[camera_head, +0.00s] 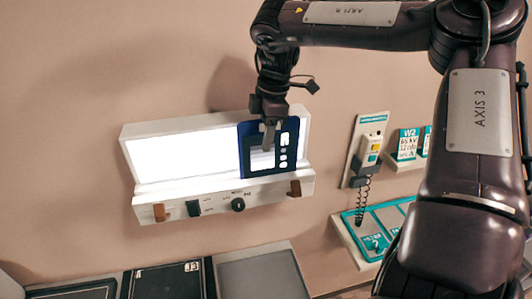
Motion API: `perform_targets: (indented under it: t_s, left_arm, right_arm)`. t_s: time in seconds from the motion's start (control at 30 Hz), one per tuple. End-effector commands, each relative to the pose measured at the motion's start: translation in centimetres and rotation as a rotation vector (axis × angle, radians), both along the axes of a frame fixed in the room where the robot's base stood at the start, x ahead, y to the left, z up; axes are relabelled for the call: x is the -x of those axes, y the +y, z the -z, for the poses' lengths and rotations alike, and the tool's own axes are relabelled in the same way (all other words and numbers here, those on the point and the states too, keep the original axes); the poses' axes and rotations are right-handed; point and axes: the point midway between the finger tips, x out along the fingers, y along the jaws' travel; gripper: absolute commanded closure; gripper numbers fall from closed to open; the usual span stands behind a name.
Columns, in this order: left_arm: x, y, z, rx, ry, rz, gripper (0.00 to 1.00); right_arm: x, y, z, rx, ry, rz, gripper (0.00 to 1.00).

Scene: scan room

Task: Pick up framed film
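The framed film (247,158) has a dark blue frame with pale openings and small white labels along its right side. It stands upright against the right part of a lit white light box (180,155). My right gripper (268,146) reaches down from above, and its fingers overlap the upper middle of the frame, hiding part of it. The fingers show as one narrow grey shape, so I cannot tell whether they are open, shut or touching the film. My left gripper is not in view.
The light box has a lower ledge with a knob (238,205) and wooden end pieces (162,212). To the right are a wall-mounted handheld device (369,149) with a coiled cord and a teal panel (375,240). Dark flat panels (166,282) lie below.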

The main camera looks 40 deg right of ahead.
Motion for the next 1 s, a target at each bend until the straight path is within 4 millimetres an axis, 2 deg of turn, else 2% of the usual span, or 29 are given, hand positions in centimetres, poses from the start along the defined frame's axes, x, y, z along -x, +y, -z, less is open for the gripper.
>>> perform_targets:
  t_s: [0.2,0.47,0.87,1.0]
  left_arm:
    - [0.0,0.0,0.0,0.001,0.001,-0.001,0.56]
    - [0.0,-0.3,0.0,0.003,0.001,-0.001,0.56]
    - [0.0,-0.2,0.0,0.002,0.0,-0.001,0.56]
    - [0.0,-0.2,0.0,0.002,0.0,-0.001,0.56]
  right_arm:
    - [0.0,0.0,0.1,0.0,0.0,0.001,0.67]
    - [0.0,0.0,0.0,0.0,0.0,0.0,1.0]
    - [0.0,0.0,0.0,0.0,-0.001,0.0,1.0]
    - [-0.1,0.0,-1.2,0.002,-0.002,-0.002,1.0]
